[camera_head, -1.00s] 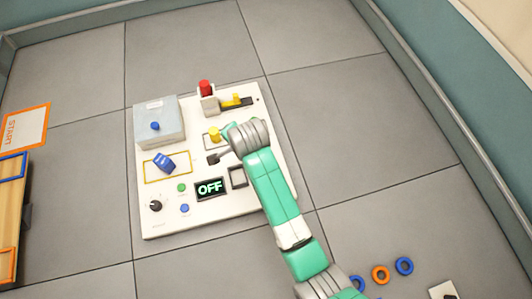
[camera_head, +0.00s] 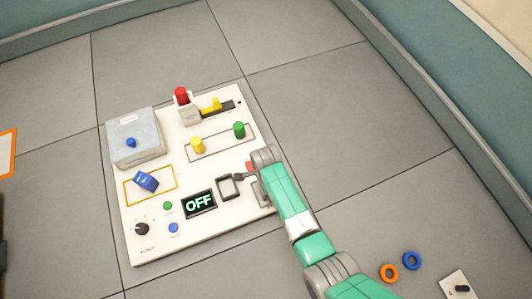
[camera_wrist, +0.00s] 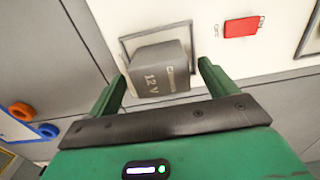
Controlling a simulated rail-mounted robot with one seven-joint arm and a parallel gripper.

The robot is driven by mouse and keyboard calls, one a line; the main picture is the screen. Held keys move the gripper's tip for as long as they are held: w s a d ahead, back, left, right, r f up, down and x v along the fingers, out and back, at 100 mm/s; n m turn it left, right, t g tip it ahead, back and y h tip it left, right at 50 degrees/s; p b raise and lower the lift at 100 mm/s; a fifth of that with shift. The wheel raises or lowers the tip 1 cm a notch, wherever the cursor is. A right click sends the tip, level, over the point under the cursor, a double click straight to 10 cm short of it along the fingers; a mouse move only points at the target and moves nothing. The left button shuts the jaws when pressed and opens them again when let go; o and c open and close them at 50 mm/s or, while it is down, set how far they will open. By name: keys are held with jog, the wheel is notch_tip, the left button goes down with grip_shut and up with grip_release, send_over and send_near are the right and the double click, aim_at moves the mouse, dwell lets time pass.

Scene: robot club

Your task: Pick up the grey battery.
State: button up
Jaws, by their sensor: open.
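The grey battery (camera_wrist: 160,70), a block marked 12 V, sits at a square outline (camera_wrist: 128,44) on the white panel in the wrist view. My gripper (camera_wrist: 160,90) is open, with one green finger near each side of the battery. Narrow gaps show beside it, and I cannot tell whether the fingers reach fully around it. In the head view my wrist and arm hide the battery, over the right edge of the white panel (camera_head: 150,245).
A red switch (camera_wrist: 241,24) marked OFF and ON is close to the right finger. The panel also carries an OFF display (camera_head: 199,204), yellow (camera_head: 198,145) and green (camera_head: 239,130) pegs, and a pale box (camera_head: 136,148). Orange (camera_head: 389,273) and blue (camera_head: 412,260) rings lie on the floor.

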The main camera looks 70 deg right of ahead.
jog(key=shift+f, duration=0.6)
jog(key=shift+c, duration=0.5)
jog(key=c, duration=1.3)
jog(key=shift+o, duration=0.2)
jog(key=shift+r, duration=0.6)
jog(key=r, duration=0.1)
jog(key=p, duration=0.1)
jog(key=r, duration=0.1)
jog(key=shift+s+a+r, duration=0.3)
jog(key=shift+a+r, duration=0.05)
jog(key=shift+a, duration=0.05)
jog(key=s+a+r+p, duration=0.1)
jog(key=s+a+p, duration=0.1)
jog(key=s+a, duration=0.7)
jog(key=shift+s+a, duration=0.4)
jog(key=shift+a, duration=0.75)
